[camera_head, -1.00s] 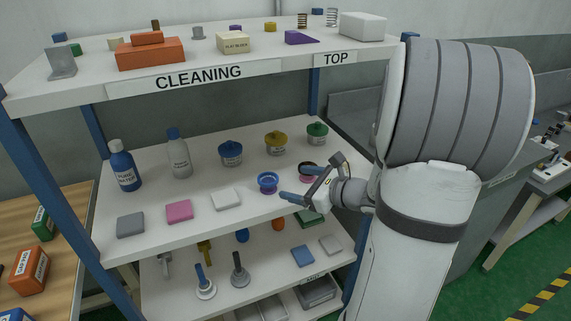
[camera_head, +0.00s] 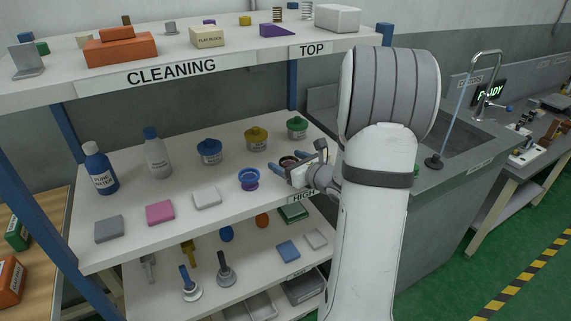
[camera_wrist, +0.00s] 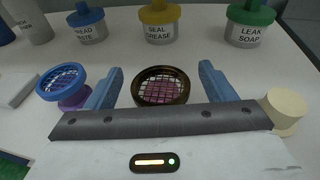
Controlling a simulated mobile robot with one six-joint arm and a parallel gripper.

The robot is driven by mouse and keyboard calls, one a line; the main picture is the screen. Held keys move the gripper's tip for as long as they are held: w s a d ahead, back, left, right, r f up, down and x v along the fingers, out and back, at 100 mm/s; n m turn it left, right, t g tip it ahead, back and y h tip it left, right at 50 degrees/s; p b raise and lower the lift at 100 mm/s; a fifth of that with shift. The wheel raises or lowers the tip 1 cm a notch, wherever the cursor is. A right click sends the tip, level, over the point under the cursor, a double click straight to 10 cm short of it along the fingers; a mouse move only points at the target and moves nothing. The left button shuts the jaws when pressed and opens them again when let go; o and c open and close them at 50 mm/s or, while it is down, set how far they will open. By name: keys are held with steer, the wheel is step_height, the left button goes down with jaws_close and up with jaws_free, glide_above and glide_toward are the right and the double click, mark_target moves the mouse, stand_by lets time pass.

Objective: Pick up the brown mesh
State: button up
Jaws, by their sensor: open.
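I cannot tell if either finger touches the rim. Something pink or purple shows through its mesh. In the head view the brown mesh (camera_head: 289,160) is partly hidden by my gripper (camera_head: 291,168). A blue mesh sieve (camera_wrist: 68,80) on a purple base (camera_wrist: 76,101) stands just left of my gripper; it also shows in the head view (camera_head: 249,175).
Behind stand jars with blue (camera_wrist: 86,24), yellow (camera_wrist: 159,24) and green (camera_wrist: 248,24) lids. A cream cylinder (camera_wrist: 285,110) is close right of my gripper. A white block (camera_head: 207,198) lies to the left. The upper TOP shelf (camera_head: 270,54) is overhead.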

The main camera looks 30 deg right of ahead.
steer(key=c, duration=1.1)
steer(key=shift+o, duration=0.2)
steer(key=shift+r, duration=0.15)
